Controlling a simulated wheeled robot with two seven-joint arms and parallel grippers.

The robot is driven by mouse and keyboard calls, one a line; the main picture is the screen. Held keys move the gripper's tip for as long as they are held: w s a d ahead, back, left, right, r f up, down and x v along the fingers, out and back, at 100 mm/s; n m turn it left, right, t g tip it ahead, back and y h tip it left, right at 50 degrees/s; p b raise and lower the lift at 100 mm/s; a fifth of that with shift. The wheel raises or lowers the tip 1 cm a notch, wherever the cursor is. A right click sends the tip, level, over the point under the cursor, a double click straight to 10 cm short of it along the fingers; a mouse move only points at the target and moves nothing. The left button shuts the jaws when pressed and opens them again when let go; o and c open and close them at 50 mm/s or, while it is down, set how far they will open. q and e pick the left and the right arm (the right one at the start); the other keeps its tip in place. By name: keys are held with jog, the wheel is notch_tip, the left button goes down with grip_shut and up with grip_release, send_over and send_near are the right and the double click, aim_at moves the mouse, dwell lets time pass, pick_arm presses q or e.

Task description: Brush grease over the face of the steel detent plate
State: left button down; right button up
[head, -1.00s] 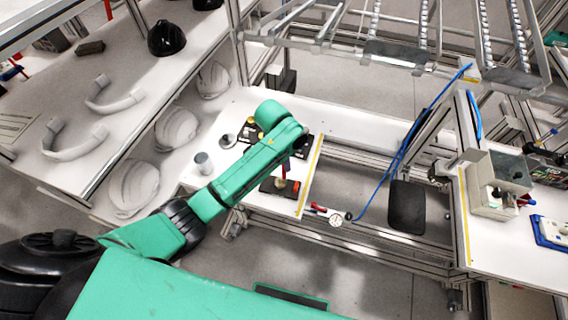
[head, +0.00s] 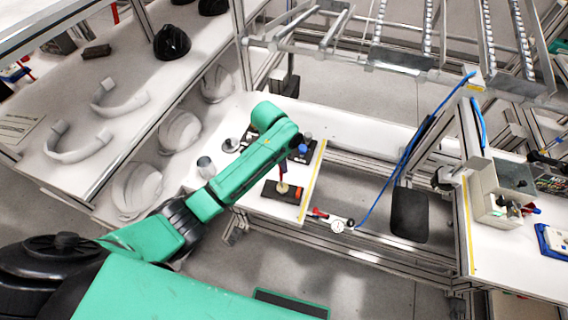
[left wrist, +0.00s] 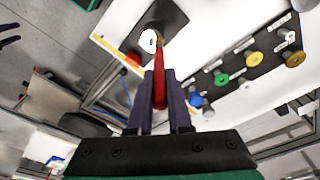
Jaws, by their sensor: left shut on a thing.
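My left gripper (head: 283,164) reaches over the bench end, mostly hidden behind its own green wrist. In the left wrist view its two dark fingers (left wrist: 160,100) are shut on a red-handled brush (left wrist: 161,75). The brush points away from me, towards a pale round piece (left wrist: 149,41) at a dark block (left wrist: 165,18). In the head view the pale round piece (head: 283,187) shows on the dark block (head: 279,193), just below the brush. This may be the detent plate; I cannot tell its face or whether the bristles touch it. My right gripper is out of view.
An orange knob (head: 299,194) sits at the block's right end. A dark board with coloured knobs (left wrist: 255,60) lies beside it. A grey cup (head: 205,167) stands left of my arm. Helmet shells (head: 180,132) fill the left shelf.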

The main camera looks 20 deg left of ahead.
pick_arm(q)
jog(key=shift+s+a, duration=0.25)
jog(key=shift+s, duration=0.05)
jog(key=shift+w+d, duration=0.25)
jog(key=shift+w, duration=0.1)
jog(key=shift+s+a, duration=0.35)
jog(key=shift+s, duration=0.35)
jog(key=shift+s+d, duration=0.6)
jog(key=shift+d, duration=0.1)
dwell(2.5)
